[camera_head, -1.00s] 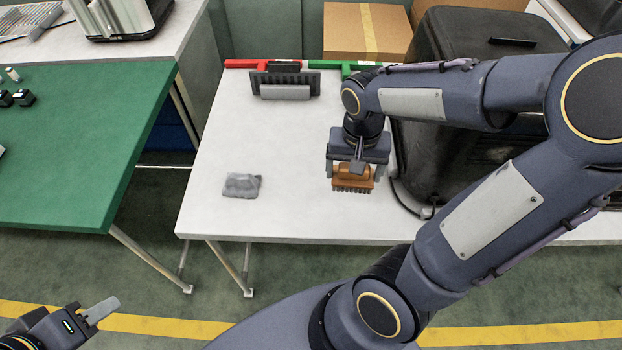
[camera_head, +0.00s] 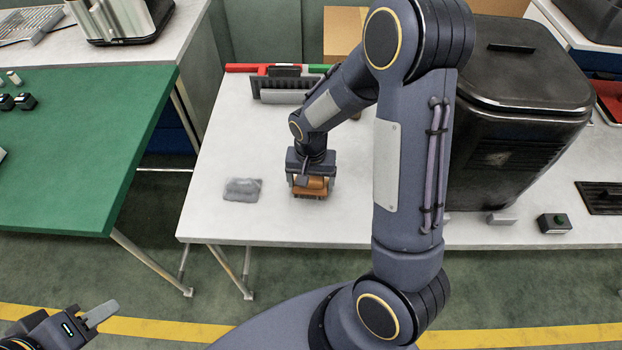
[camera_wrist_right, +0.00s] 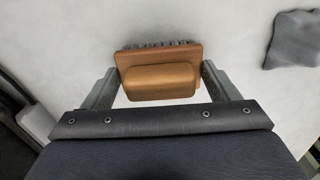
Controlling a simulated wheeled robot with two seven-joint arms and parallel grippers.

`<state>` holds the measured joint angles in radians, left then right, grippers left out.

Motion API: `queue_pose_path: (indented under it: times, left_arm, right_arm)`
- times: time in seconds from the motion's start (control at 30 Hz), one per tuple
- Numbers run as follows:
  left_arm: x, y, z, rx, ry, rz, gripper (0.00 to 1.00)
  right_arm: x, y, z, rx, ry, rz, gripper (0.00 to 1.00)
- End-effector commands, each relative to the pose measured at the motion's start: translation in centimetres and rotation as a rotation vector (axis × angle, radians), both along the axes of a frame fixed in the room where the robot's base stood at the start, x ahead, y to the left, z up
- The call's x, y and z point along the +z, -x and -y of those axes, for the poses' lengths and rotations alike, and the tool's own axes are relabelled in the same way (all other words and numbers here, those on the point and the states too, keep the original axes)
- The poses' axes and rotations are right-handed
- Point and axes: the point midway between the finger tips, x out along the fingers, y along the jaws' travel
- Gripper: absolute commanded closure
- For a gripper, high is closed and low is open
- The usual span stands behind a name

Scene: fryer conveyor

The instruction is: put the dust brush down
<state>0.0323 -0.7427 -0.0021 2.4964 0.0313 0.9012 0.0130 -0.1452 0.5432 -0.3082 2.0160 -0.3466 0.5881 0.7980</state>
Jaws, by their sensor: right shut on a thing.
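The dust brush (camera_head: 311,186) has an orange-brown wooden body with dark bristles. My right gripper (camera_head: 311,181) is shut on it, low over the white table, bristles down. In the right wrist view the brush (camera_wrist_right: 160,78) sits between the two fingers of the right gripper (camera_wrist_right: 157,84). I cannot tell whether its bristles touch the table. My left gripper (camera_head: 100,314) is at the bottom left over the floor, only partly in view, with no object seen in it.
A grey cloth (camera_head: 242,190) lies on the white table (camera_head: 220,150) left of the brush; it also shows in the right wrist view (camera_wrist_right: 295,40). A dark rack (camera_head: 284,88) stands at the back. A black fryer (camera_head: 515,110) stands on the right. The table's front left is clear.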

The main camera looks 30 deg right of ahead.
Motion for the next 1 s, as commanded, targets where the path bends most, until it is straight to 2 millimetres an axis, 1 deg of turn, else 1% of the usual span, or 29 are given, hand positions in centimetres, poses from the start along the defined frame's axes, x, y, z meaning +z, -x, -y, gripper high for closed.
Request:
queue_pose_path:
  times: [0.13, 0.17, 0.3, 0.5, 0.6, 0.77, 0.93, 1.0]
  left_arm:
    - [0.0, 0.0, 0.0, 0.000, 0.000, 0.000, 0.64]
    - [0.0, 0.0, 0.0, 0.000, 0.000, 0.000, 0.64]
    - [0.0, 0.0, 0.0, 0.000, 0.000, 0.000, 0.64]
    - [0.0, 0.0, 0.0, 0.000, 0.000, 0.000, 0.64]
    - [-0.3, 0.0, 0.0, 0.000, 0.000, 0.000, 0.64]
    - [-0.3, 0.0, 0.0, 0.000, 0.000, 0.000, 0.64]
    - [-0.9, 0.0, 0.0, 0.000, 0.000, 0.000, 0.64]
    - [-0.8, 0.0, 0.0, 0.000, 0.000, 0.000, 0.64]
  right_arm:
    - [0.0, 0.0, 0.0, 0.000, 0.000, 0.000, 0.37]
    - [0.0, 0.0, 0.0, 0.000, 0.000, -0.001, 0.17]
    - [0.0, 0.1, 0.0, 0.000, 0.000, -0.001, 0.00]
    - [0.0, 0.1, 0.0, 0.000, 0.000, -0.001, 0.00]
    - [-0.7, 0.1, 0.0, 0.000, 0.000, -0.003, 0.00]
    - [2.1, -0.1, 0.0, 0.000, -0.001, 0.006, 0.00]
    - [5.0, -0.5, -0.4, 0.000, -0.001, 0.005, 0.00]
    - [6.1, -0.4, -0.4, 0.000, 0.000, 0.003, 0.00]
